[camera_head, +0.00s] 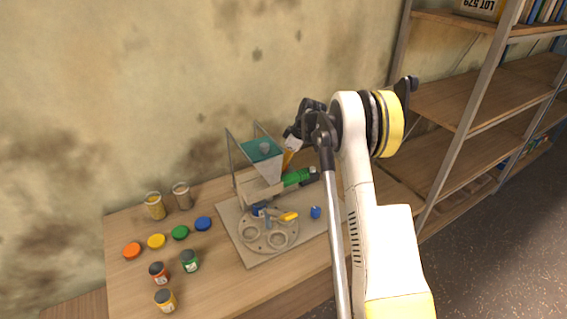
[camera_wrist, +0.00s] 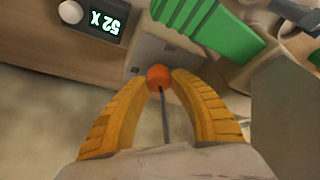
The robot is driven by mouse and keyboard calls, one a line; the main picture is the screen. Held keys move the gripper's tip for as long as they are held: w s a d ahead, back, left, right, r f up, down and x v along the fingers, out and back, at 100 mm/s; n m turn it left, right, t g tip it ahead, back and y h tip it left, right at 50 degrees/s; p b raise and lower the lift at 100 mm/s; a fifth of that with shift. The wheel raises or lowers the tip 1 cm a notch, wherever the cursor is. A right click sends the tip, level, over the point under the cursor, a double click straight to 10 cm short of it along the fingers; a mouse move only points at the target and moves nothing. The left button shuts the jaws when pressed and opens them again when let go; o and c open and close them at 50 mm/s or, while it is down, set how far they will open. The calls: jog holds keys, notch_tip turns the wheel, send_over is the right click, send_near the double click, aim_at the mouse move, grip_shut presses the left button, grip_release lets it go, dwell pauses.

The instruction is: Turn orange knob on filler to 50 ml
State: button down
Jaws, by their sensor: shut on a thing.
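The orange knob (camera_wrist: 158,77) is a small ball on a thin dark rod in the wrist view. It sits between the two yellow fingertips of my gripper (camera_wrist: 160,75), which is shut on it. The knob is hidden there. A small display (camera_wrist: 103,22) in the wrist view shows digits that look upside down, like "52 X". No 50 ml mark can be made out.
A green cylinder (camera_wrist: 210,25) lies close beyond the fingers and also shows in the head view (camera_head: 296,178). A round plate (camera_head: 268,237) with holes stands in front of the filler. Jars and coloured lids (camera_head: 180,232) stand left on the table. Shelves (camera_head: 470,100) rise at right.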

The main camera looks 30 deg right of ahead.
jog(key=shift+n+g+y+p, duration=0.35)
jog(key=shift+n+g, duration=0.45)
jog(key=shift+n, duration=1.4)
jog(key=shift+s, duration=0.1)
jog(key=c, duration=1.1)
grip_release()
jog(key=v, duration=1.2)
jog(key=shift+d+f, duration=0.1)
